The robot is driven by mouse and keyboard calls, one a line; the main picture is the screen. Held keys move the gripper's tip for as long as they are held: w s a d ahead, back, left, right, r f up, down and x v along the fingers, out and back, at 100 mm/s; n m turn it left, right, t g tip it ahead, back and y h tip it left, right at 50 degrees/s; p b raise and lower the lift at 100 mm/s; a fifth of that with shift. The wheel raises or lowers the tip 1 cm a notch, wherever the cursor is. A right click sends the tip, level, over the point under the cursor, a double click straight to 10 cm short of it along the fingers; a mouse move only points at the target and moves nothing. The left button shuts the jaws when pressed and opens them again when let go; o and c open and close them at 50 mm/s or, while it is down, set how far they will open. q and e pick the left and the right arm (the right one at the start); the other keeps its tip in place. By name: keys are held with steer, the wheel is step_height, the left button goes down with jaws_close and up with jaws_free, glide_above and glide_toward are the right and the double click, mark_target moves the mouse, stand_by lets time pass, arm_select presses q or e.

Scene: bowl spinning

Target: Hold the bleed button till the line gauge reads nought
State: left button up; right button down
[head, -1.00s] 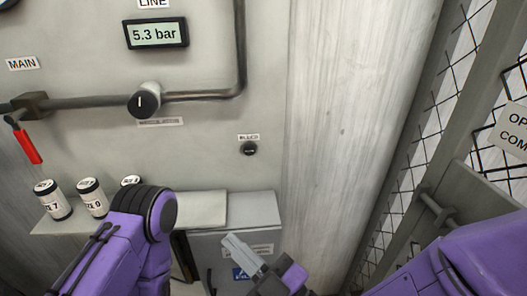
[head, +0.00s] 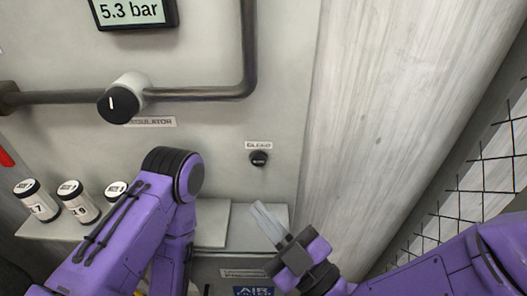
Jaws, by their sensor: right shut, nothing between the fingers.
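The bleed button (head: 259,158) is a small dark knob on the grey panel, under a label reading BLEED. The line gauge (head: 132,11) is a digital display at the top left and reads 5.3 bar. My right gripper (head: 259,210) is shut and empty. Its pale fingers point up and left, below the button in the picture, and a gap shows between them and the button. My left arm (head: 150,215) comes in from the left, but its gripper is not visible.
A black regulator knob (head: 119,102) sits on the dark pipe (head: 200,93). Several white canisters with black lids (head: 80,202) stand on a shelf (head: 212,222) at the left. A wire mesh (head: 460,195) is at the right. The panel around the button is clear.

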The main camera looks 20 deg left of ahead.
mark_target(259, 161)
steer(key=w+a+p, duration=0.2)
steer(key=w, duration=0.6)
steer(key=shift+w+a+p, duration=0.25)
steer(key=shift+a+p, duration=0.05)
steer(key=shift+a, duration=0.1)
stand_by(1.6)
steer(key=shift+w, duration=0.15)
steer(key=shift+w+a, duration=0.1)
steer(key=shift+w, duration=0.15)
